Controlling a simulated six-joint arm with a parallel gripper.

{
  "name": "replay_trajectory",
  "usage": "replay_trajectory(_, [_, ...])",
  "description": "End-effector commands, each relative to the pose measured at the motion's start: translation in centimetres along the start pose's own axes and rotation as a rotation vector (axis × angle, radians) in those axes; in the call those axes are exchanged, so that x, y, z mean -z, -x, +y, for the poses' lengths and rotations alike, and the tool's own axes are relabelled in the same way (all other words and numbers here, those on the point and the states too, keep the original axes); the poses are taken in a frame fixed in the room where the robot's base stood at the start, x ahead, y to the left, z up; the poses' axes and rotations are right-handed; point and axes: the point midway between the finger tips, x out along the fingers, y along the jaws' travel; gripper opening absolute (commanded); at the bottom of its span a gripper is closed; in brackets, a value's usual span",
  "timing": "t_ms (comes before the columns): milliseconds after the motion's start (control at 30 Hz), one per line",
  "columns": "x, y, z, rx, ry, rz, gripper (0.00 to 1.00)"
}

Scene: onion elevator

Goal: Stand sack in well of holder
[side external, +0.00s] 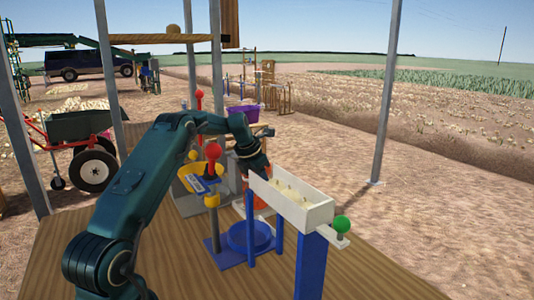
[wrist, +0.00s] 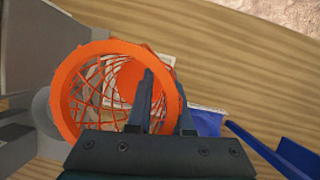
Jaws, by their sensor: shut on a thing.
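The sack (wrist: 88,62) is orange netting with a thick round orange rim, its open mouth facing the camera in the wrist view. My gripper (wrist: 167,98) is shut on the right side of its rim, one finger inside the mouth and one outside. In the side view the sack (side external: 262,197) shows only in part, under my gripper (side external: 258,172) and behind the white trough. The likely holder is a blue round piece (side external: 250,236) on a blue base, in front of and below the sack. Whether the sack's bottom touches anything is hidden.
A white trough (side external: 306,211) with pale onions and a green knob (side external: 341,224) stands on blue posts close right of my gripper. Grey metalwork (wrist: 38,50) lies left of the sack. The wooden tabletop (side external: 380,280) is clear at front right.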

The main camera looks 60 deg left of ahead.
Motion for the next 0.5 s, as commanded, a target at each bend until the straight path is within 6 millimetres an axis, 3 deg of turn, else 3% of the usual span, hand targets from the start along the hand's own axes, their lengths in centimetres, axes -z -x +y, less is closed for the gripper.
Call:
replay_trajectory(133, [0.7, -1.5, -0.1, 0.002, 0.001, 0.002, 0.00])
replay_trajectory(500, [0.8, -1.9, 0.0, 0.000, 0.000, 0.000, 0.00])
